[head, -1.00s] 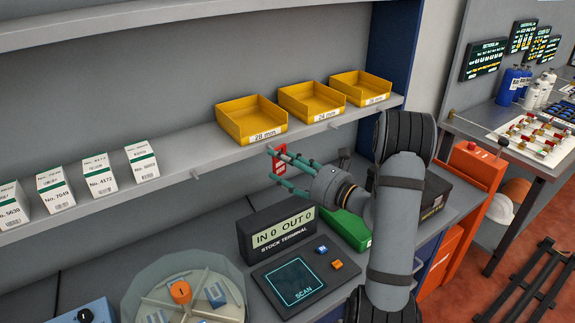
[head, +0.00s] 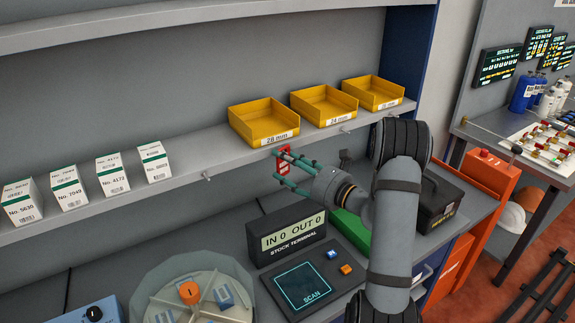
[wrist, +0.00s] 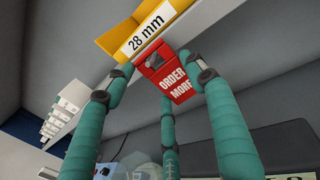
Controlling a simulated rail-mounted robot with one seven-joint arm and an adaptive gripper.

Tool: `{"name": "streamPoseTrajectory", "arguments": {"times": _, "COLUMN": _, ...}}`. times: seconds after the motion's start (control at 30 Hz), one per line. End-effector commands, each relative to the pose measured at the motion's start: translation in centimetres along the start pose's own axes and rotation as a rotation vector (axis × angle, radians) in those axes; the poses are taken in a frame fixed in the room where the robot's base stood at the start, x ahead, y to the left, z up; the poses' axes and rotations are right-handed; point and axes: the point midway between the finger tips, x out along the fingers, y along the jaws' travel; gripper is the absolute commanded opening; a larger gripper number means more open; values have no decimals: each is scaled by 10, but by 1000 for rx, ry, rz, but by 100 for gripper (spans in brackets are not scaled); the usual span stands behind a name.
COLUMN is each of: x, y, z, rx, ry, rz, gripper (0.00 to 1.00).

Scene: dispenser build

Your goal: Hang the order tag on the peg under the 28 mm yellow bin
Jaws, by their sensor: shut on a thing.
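The order tag (wrist: 175,84) is a red plate reading "ORDER MORE". My gripper (wrist: 158,82) is shut on it, with teal fingers on both sides of its upper part. In the head view, the tag (head: 283,163) and my gripper (head: 288,168) are just below the shelf edge, under the 28 mm yellow bin (head: 262,122). The bin's label and front (wrist: 146,38) are just above the tag in the wrist view. A grey piece (wrist: 154,61) shows at the tag's top. I cannot tell whether it is the peg or whether the tag is on it.
Other pegs project from the shelf edge, left (head: 208,175) and right (head: 347,130). Two more yellow bins (head: 324,104) stand to the right, and several white boxes (head: 112,174) to the left. The stock terminal (head: 292,240) is below my gripper.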

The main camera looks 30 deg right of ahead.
Motion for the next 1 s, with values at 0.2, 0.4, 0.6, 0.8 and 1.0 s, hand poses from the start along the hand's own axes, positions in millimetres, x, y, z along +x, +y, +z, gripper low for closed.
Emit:
{"name": "streamPoseTrajectory", "arguments": {"times": 0.2, "x": 0, "y": 0, "z": 0, "rx": 0, "ry": 0, "rz": 0, "gripper": 37}}
{"name": "streamPoseTrajectory", "arguments": {"times": 0.4, "x": 0, "y": 0, "z": 0, "rx": 0, "ry": 0, "rz": -1, "gripper": 37}}
{"name": "streamPoseTrajectory", "arguments": {"times": 0.6, "x": 0, "y": 0, "z": 0, "rx": 0, "ry": 0, "rz": -1, "gripper": 65}}
{"name": "streamPoseTrajectory", "arguments": {"times": 0.8, "x": 0, "y": 0, "z": 0, "rx": 0, "ry": 0, "rz": 0, "gripper": 77}}
{"name": "streamPoseTrajectory", "arguments": {"times": 1.0, "x": 0, "y": 0, "z": 0, "rx": 0, "ry": 0, "rz": 0, "gripper": 77}}
